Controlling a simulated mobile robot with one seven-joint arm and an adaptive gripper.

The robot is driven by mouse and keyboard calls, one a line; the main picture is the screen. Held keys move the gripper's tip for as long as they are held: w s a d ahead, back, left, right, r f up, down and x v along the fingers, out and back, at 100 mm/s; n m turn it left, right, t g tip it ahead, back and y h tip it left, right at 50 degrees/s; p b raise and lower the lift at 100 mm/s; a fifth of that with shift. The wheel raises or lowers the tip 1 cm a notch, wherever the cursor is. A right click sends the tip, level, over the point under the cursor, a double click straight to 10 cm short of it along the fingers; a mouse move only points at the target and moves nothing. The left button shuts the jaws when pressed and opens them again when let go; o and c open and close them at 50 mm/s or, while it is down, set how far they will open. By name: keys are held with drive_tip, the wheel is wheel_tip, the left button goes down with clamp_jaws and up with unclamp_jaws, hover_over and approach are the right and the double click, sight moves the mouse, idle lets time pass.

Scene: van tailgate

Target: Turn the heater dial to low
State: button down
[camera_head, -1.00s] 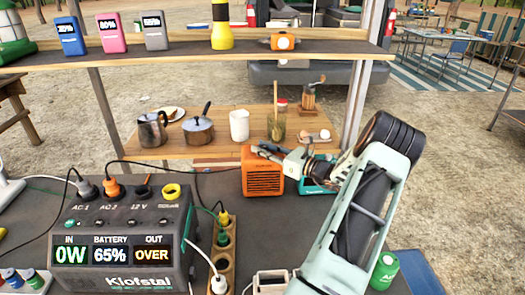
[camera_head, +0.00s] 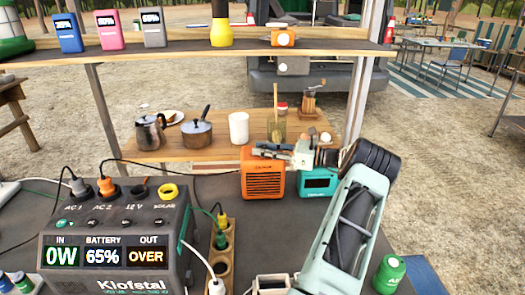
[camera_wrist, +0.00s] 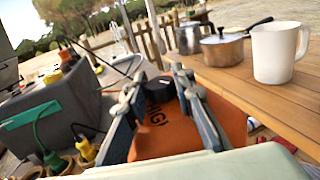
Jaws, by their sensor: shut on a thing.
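The orange heater (camera_head: 263,183) stands on the dark table, its slatted front showing in the head view. In the wrist view, its orange top (camera_wrist: 168,128) carries a black round dial (camera_wrist: 160,89) and printed letters that read like part of "HIGH". My gripper (camera_head: 264,151) is over the heater's top, reaching in from the right. In the wrist view my gripper (camera_wrist: 157,82) has one finger on each side of the dial and is shut on it. The dial's pointer and any low mark cannot be made out.
A teal box (camera_head: 318,183) stands right beside the heater. The Klofstal power station (camera_head: 120,235) and a socket strip (camera_head: 222,262) with plugs are to the left. A green can (camera_head: 390,274) is at the right. A wooden shelf (camera_head: 190,150) with pots lies behind.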

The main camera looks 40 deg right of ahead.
drive_tip(key=c, duration=1.6)
unclamp_jaws()
drive_tip(key=v, duration=1.2)
drive_tip(key=shift+s, duration=0.15)
